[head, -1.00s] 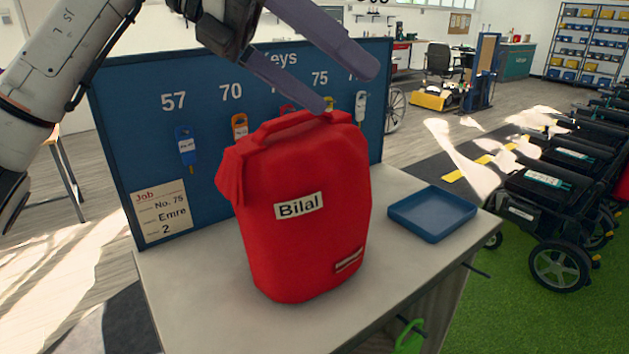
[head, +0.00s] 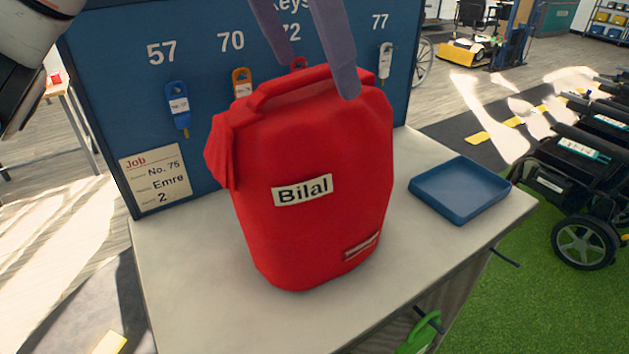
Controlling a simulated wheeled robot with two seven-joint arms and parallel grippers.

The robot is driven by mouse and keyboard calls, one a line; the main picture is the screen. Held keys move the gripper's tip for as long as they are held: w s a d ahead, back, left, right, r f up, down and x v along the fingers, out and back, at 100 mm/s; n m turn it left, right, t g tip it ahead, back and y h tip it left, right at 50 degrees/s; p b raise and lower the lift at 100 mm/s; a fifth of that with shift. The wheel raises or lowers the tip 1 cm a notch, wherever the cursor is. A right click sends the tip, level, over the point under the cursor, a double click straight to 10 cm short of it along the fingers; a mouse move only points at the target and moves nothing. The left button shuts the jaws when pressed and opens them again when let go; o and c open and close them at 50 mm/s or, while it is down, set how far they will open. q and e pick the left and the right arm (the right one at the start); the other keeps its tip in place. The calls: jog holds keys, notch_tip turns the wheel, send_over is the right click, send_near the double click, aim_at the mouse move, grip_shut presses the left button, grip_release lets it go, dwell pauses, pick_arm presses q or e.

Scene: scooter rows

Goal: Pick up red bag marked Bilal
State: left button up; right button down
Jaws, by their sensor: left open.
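A red bag (head: 310,235) marked "Bilal" stands upright on the light grey cabinet top (head: 190,300) in the head view. Its carry handle (head: 290,85) arches across its top. My left gripper (head: 322,80) comes in from the top of the view, open, with its fingers pointing down at the bag's top by the handle. The nearer finger overlaps the right part of the handle in the picture. The farther finger's tip is behind the handle. I cannot tell whether either finger touches the bag.
A blue key board (head: 90,110) with hanging keys and a job card (head: 155,180) stands right behind the bag. A shallow blue tray (head: 460,190) lies to the right on the cabinet top. Scooters (head: 585,190) stand farther right. The front left of the top is bare.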

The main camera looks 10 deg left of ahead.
pick_arm(q)
jog(key=shift+x, duration=1.4)
jog(key=shift+r, duration=0.1)
jog(key=c, duration=1.5)
